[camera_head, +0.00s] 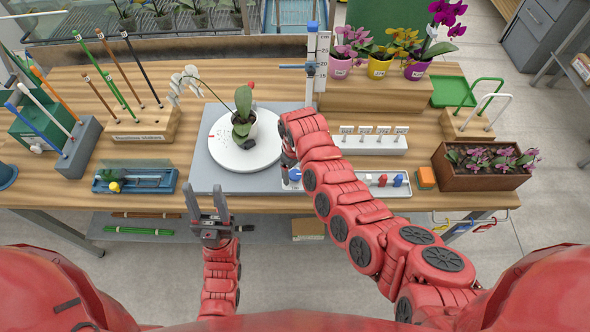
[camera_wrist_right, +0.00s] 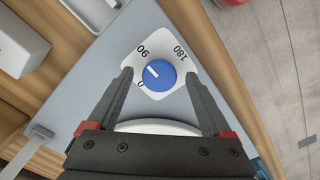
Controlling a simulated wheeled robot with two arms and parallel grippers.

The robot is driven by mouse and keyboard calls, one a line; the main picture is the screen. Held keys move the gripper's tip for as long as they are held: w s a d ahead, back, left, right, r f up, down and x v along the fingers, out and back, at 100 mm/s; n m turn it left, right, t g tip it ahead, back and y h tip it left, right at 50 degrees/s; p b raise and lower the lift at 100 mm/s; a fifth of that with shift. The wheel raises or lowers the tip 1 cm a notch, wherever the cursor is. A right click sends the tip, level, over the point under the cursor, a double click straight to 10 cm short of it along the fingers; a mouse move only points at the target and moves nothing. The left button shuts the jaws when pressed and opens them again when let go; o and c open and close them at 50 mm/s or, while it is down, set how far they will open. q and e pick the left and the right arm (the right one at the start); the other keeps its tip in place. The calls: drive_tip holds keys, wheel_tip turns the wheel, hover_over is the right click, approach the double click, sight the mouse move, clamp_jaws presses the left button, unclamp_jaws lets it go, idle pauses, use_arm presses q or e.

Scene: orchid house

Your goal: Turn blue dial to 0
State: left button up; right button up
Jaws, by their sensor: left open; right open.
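The blue dial (camera_wrist_right: 158,76) sits on a white plate marked 0, 90 and 180 in the right wrist view. Its white line points to the upper left, between the 0 and the 90. In the head view the dial (camera_head: 294,174) shows at the front right of the grey turntable base (camera_head: 205,172). My right gripper (camera_wrist_right: 159,74) is open, with one finger on each side of the dial and gaps visible between. In the head view the right gripper (camera_head: 287,165) is partly hidden by its arm. My left gripper (camera_head: 207,196) is open and empty at the table's front edge.
A potted white orchid (camera_head: 243,130) stands on the white turntable (camera_head: 228,158). A measuring column (camera_head: 316,65) rises behind my right arm. A white tray (camera_head: 385,183) with small knobs lies to the right, and a blue tray (camera_head: 150,180) to the left.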

clamp_jaws()
idle(0.4)
